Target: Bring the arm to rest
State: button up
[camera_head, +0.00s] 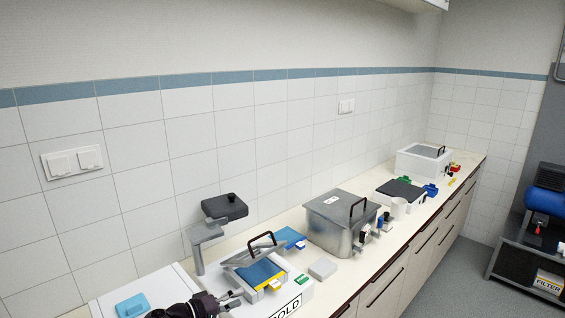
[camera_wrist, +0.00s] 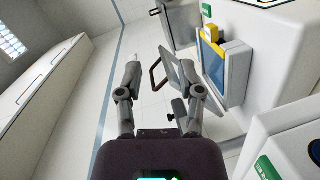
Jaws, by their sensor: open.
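My gripper (camera_head: 238,298) is at the bottom of the head view, in front of a white box with a blue well (camera_head: 262,272) and a raised, tilted lid (camera_head: 254,250) with a dark handle. In the wrist view my gripper (camera_wrist: 162,78) has its two fingers spread apart with nothing between them. There the lid (camera_wrist: 172,68) and its handle (camera_wrist: 157,76) show beyond and between the fingers, and the blue well with a yellow piece (camera_wrist: 235,50) is to the right. Whether the fingers touch the box cannot be told.
A metal tank (camera_head: 340,225) with a handled lid stands farther along the counter. A grey post with a dark head (camera_head: 224,208) rises behind the white box. A blue item (camera_head: 132,304) lies on a white surface at left. A grey block (camera_head: 322,268) lies near the counter's front edge.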

jog(key=d+f+m+g+y, duration=0.1)
jog(key=d+f+g+y, duration=0.2)
jog(key=d, duration=0.6)
jog(key=s+d+f+m+g+y, duration=0.1)
jog(key=d+f+y, duration=0.4)
jog(key=d, duration=0.5)
jog(key=d+f+m+g+y, duration=0.3)
jog(key=d+f+g+y, duration=0.1)
jog(key=d+f, duration=0.3)
jog(key=shift+s+d+f+g+y, duration=0.2)
jog(key=shift+s+d+g+y, duration=0.1)
jog(key=shift+d+g, duration=0.8)
jog(key=shift+d, duration=0.2)
grip_shut()
